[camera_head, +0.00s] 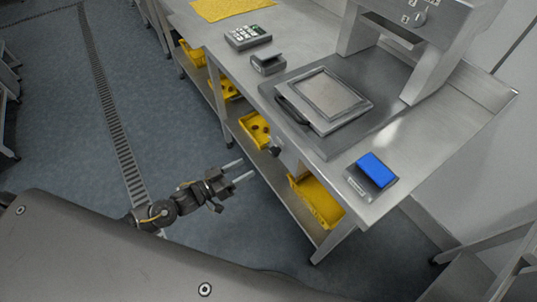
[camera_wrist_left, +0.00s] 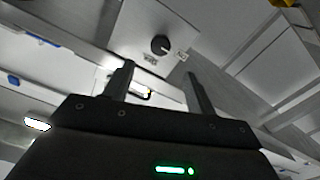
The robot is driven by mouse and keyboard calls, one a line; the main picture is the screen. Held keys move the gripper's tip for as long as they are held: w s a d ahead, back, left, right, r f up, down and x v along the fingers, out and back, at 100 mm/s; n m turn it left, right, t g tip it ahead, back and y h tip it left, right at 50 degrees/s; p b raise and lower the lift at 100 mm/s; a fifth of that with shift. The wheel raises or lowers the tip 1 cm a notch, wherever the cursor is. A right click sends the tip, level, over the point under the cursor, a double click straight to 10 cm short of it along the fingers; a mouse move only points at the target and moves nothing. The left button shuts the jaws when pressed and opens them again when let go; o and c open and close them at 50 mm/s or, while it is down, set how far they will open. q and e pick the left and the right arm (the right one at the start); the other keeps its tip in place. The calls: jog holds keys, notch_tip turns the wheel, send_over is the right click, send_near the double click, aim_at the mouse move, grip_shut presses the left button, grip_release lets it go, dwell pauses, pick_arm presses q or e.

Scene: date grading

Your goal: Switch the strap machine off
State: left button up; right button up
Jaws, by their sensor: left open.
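A black rotary knob (camera_head: 275,150) sticks out from a light panel below the bench's front edge. The left wrist view shows this knob (camera_wrist_left: 160,44) face on, with small labels beside it that are too small to read. My left gripper (camera_head: 246,168) is open and empty, in front of the bench, its fingers pointing toward the knob side and apart from it. In the left wrist view the fingers (camera_wrist_left: 160,72) stand below the knob. A grey machine frame (camera_head: 437,45) with a control face stands on the bench. Which machine the knob serves is not clear. My right gripper is out of view.
The steel bench top (camera_head: 455,105) holds a flat sealing plate (camera_head: 325,97), a blue-topped block (camera_head: 376,170), a keypad device (camera_head: 247,37) and a yellow mat (camera_head: 232,7). Yellow crates (camera_head: 318,200) sit on the lower shelf. The floor left of the bench is clear.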

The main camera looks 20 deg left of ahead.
aim_at(272, 154)
pick_arm(q)
jog(key=p+x, duration=0.1)
jog(key=x, duration=0.9)
jog(key=shift+w+d, duration=0.1)
jog(key=shift+w, duration=0.1)
jog(key=c, duration=1)
